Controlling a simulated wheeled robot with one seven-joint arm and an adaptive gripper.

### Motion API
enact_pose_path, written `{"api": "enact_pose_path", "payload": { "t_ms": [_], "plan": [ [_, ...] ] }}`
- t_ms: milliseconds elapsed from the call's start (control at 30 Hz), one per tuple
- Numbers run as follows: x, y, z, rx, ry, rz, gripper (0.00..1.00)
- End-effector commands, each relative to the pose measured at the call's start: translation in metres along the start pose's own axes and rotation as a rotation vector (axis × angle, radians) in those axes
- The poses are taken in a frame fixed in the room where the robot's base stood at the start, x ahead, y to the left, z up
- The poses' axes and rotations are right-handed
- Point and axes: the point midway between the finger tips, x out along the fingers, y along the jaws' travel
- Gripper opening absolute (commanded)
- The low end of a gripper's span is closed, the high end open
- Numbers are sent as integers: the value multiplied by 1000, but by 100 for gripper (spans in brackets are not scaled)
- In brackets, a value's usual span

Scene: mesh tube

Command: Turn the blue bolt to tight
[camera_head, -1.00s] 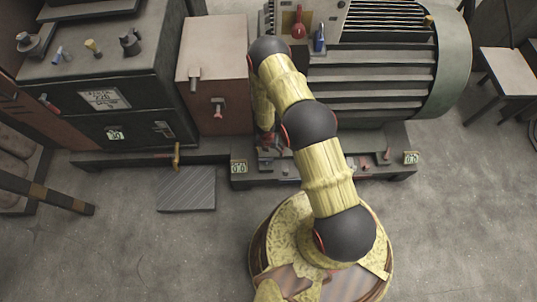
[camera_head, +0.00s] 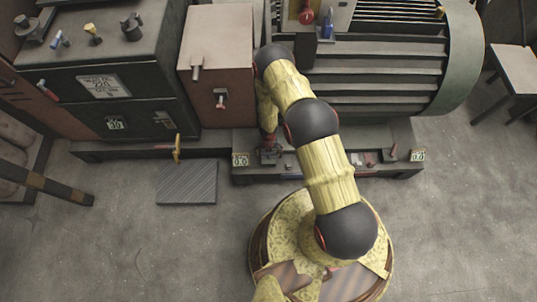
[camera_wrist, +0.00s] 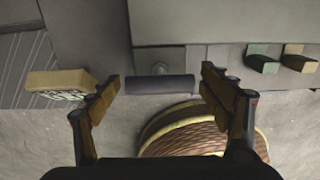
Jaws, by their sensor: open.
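In the wrist view my gripper (camera_wrist: 160,76) is open, with a finger on each side of a dark slate-blue bar (camera_wrist: 150,85). In the head view my gripper (camera_head: 268,154) is small and partly hidden, low at the front of the motor's base ledge (camera_head: 325,175). A blue upright handle (camera_head: 327,25) stands on the grey box above the motor, well away from my gripper. Another small blue piece (camera_head: 59,38) is on the dark cabinet.
The finned motor (camera_head: 375,75) stands behind the arm. A brown box (camera_head: 213,60) with a small lever is left of it. A yellow hook-like piece (camera_head: 177,149) stands out from the left ledge. A striped plate (camera_head: 187,183) lies on the open floor.

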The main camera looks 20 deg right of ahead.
Motion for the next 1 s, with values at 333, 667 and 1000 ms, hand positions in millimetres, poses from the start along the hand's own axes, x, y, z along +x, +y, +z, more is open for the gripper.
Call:
{"api": "enact_pose_path", "payload": {
  "t_ms": [333, 667, 1000],
  "plan": [
    [1, 0, 0, 0, 0, 0, 75],
    [1, 0, 0, 1, 0, 0, 57],
    [1, 0, 0, 1, 0, 0, 37]
  ]
}}
